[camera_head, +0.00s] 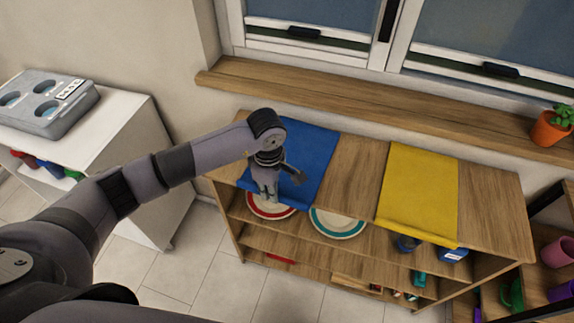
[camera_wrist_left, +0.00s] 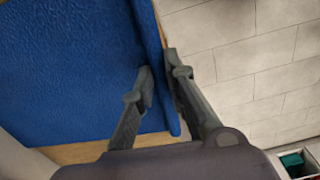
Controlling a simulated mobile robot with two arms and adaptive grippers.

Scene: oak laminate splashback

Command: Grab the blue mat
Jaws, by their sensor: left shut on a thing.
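The blue mat (camera_head: 312,152) lies on the left part of the wooden shelf top, its front edge hanging over the shelf's front. My left gripper (camera_head: 284,190) is at the mat's front edge, toward its left part, and is shut on it. In the left wrist view the blue mat (camera_wrist_left: 70,70) fills the left side, and the left gripper (camera_wrist_left: 160,70) has one finger on each side of the mat's rolled edge. My right gripper is not in view.
A yellow mat (camera_head: 420,192) lies on the right of the wooden shelf (camera_head: 359,180). Plates with red (camera_head: 270,207) and teal (camera_head: 337,224) rims stand on the level below. A window sill (camera_head: 380,108) runs behind. A white cabinet (camera_head: 130,140) stands left.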

